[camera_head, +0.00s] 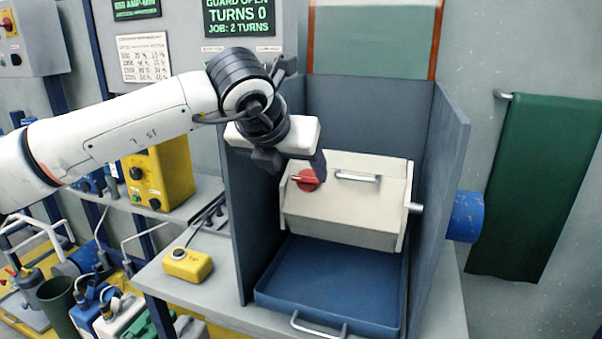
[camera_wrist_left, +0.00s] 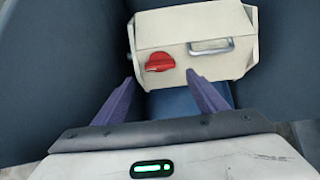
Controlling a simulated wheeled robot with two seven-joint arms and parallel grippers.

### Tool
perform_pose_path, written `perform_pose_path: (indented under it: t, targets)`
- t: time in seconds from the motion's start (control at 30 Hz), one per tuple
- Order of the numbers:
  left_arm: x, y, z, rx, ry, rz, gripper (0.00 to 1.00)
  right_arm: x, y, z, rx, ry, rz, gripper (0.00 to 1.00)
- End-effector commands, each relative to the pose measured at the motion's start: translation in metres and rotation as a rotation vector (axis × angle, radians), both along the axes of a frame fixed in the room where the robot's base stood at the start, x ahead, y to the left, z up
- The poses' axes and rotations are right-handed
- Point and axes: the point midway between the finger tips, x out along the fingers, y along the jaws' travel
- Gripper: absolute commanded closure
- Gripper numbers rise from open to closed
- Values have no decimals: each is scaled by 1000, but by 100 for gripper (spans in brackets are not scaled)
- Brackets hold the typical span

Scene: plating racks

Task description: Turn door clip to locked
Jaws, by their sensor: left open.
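The door clip is a red round knob (camera_head: 306,180) with a raised grip bar, on the left of the front of a cream box (camera_head: 345,215). The knob also shows in the left wrist view (camera_wrist_left: 160,62), where its bar lies roughly level. My left gripper (camera_head: 291,164) is above and left of the knob in the head view. In the left wrist view its two fingers (camera_wrist_left: 160,92) are spread apart with nothing between them, and the knob shows beyond their tips. They look apart from it. My right gripper shows in neither view.
A metal handle (camera_head: 357,177) sits right of the knob. Blue-grey side walls (camera_head: 440,190) enclose the box, with a blue tray (camera_head: 330,280) below. A yellow button box (camera_head: 188,265) stands outside on the left. A screen reads "GUARD OPEN, TURNS 0" (camera_head: 238,17).

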Motion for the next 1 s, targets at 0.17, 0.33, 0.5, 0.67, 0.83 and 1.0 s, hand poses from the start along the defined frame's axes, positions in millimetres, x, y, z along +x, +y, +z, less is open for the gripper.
perform_pose_path:
  t: [0.17,0.33,0.5,0.67,0.83,1.0]
  targets:
    - [19,-7,-20,0,3,-1,34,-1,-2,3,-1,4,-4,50]
    - [28,-10,-30,-1,1,-1,34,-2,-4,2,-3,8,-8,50]
    - [30,-11,-33,-1,0,-3,34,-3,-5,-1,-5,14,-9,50]
    - [30,-11,-32,-1,0,-3,38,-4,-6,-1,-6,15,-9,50]
    - [30,-11,-32,-1,0,-3,66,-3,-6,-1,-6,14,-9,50]
    - [30,-11,-32,0,0,-4,76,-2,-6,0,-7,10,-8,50]
